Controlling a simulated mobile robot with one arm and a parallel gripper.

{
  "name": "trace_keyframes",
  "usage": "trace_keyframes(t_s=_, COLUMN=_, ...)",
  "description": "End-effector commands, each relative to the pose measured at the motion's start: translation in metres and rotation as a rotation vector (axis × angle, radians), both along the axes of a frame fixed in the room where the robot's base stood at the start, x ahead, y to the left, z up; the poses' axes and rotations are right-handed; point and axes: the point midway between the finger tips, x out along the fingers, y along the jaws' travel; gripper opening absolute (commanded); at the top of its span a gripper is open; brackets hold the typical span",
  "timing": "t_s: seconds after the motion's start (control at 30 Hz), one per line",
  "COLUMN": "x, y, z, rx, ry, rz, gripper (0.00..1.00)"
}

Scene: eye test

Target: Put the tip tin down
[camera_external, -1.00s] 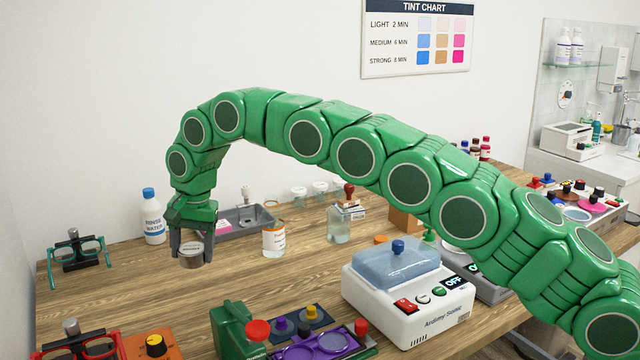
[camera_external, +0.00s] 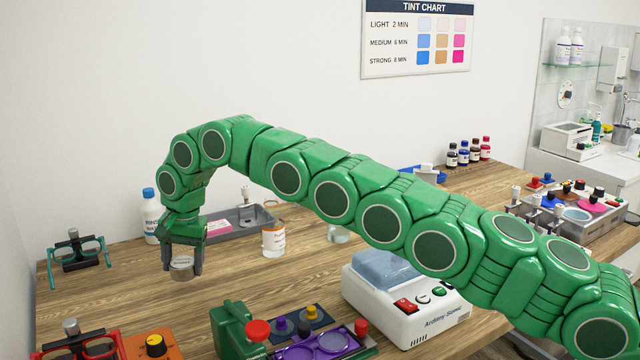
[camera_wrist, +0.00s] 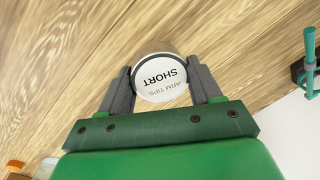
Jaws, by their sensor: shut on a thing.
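The tip tin (camera_external: 182,271) is a small round metal tin with a pale lid. In the wrist view the tin (camera_wrist: 160,78) shows its lid, lettered "SHORT" and "ARM TIPS". My gripper (camera_external: 182,266) is shut on it, with one dark finger on each side. In the wrist view my gripper (camera_wrist: 161,85) has both fingers against the tin's sides. The tin is upright and low over the wooden table (camera_external: 110,290) at the left. I cannot tell whether its base touches the wood.
A rinse water bottle (camera_external: 151,216) and a grey tray (camera_external: 242,232) stand behind my gripper. A labelled jar (camera_external: 273,240) is to the right. Teal glasses (camera_external: 78,252) on a stand are to the left. Table around the tin is clear.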

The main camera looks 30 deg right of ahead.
Motion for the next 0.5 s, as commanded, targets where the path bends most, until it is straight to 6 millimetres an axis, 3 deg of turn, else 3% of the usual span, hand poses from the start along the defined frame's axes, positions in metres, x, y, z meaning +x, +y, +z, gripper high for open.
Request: trace_keyframes(t_s=0.5, x=0.003, y=0.002, z=-0.024, rx=0.0, ry=-0.001, rz=0.0, gripper=0.33)
